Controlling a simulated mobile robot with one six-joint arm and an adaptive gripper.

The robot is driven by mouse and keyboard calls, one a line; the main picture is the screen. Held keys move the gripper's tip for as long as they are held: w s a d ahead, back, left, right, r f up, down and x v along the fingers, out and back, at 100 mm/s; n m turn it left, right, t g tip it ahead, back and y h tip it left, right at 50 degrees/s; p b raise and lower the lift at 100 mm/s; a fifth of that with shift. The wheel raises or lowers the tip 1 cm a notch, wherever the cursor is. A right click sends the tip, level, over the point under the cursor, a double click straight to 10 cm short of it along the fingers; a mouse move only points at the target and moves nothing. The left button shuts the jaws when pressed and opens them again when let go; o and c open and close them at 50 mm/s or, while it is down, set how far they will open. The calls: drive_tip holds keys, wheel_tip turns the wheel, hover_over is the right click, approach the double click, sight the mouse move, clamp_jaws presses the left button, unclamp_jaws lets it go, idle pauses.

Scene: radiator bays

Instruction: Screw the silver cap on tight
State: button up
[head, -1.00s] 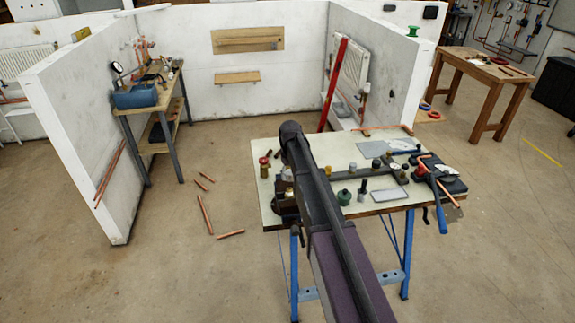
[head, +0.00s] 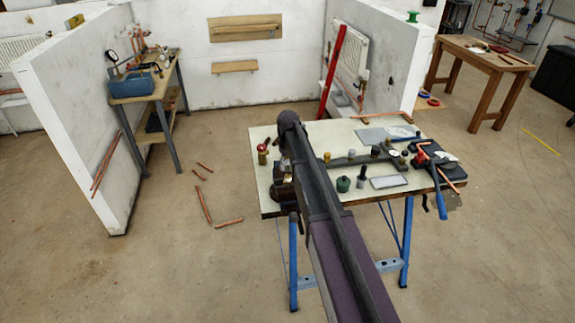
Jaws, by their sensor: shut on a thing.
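My arm reaches over the pale-topped workbench (head: 262,185), and its dark links cover much of the bench's left part. My gripper (head: 284,176) is low over the bench's left side, mostly hidden behind my arm. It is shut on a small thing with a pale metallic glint. I take this to be the silver cap, but it is too small and covered to make out its edges or whether it sits straight. A dark brown fitting or clamp (head: 285,203) stands at the bench's front left edge, just below the gripper.
A dark bar with several fittings, a green pot (head: 343,184), a grey plate (head: 384,182) and a blue-handled tool (head: 440,203) lie on the bench. White walls enclose the bay behind.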

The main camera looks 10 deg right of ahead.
sight(288, 175)
drive_tip(key=shift+f+b, duration=0.75)
drive_tip(key=shift+f, duration=0.25)
drive_tip(key=shift+f+b, duration=1.1)
idle(1.3)
drive_tip(key=o, duration=1.2)
drive_tip(key=shift+d, duration=0.1)
drive_tip(key=shift+r, duration=0.15)
